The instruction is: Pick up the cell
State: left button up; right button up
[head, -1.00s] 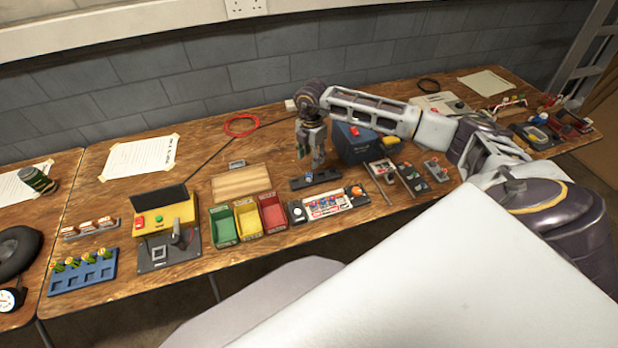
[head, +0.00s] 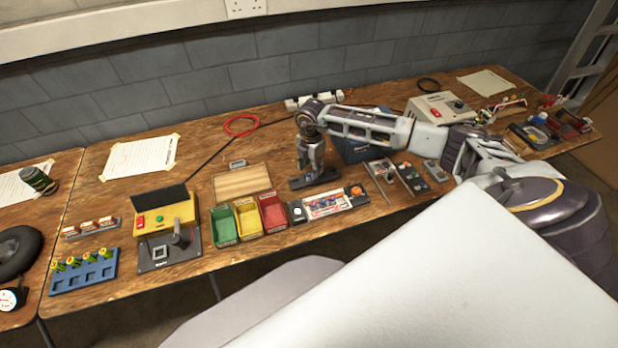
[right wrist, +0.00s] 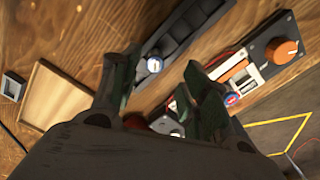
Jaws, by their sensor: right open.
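A small round cell (right wrist: 154,64) with a pale, bluish top stands in a long black slotted holder (right wrist: 188,38) in the right wrist view. The holder (head: 327,179) also shows on the bench in the head view, partly behind my gripper; I cannot make out the cell there. My right gripper (head: 308,166) points down, low over the holder. In the right wrist view its open fingers (right wrist: 160,86) lie to either side of the cell's near side, with nothing held between them. Whether they touch the cell cannot be told. My left gripper is not in view.
Green, yellow and red bins (head: 247,220) stand left of the holder, with a wooden board (head: 241,184) behind them. A panel with an orange knob (head: 330,203) lies just in front. A dark blue box (head: 352,150) stands close on the right. Bare bench lies behind.

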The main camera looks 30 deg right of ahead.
aim_at(309, 174)
jog(key=shift+w+a+f, duration=0.1)
jog(key=shift+a+f, duration=0.05)
jog(key=shift+f, duration=0.5)
jog(key=f, duration=0.3)
jog(key=shift+w+f+p, duration=0.1)
jog(key=shift+w+p, duration=0.1)
jog(key=shift+p, duration=0.1)
jog(key=shift+f, duration=0.2)
grip_shut()
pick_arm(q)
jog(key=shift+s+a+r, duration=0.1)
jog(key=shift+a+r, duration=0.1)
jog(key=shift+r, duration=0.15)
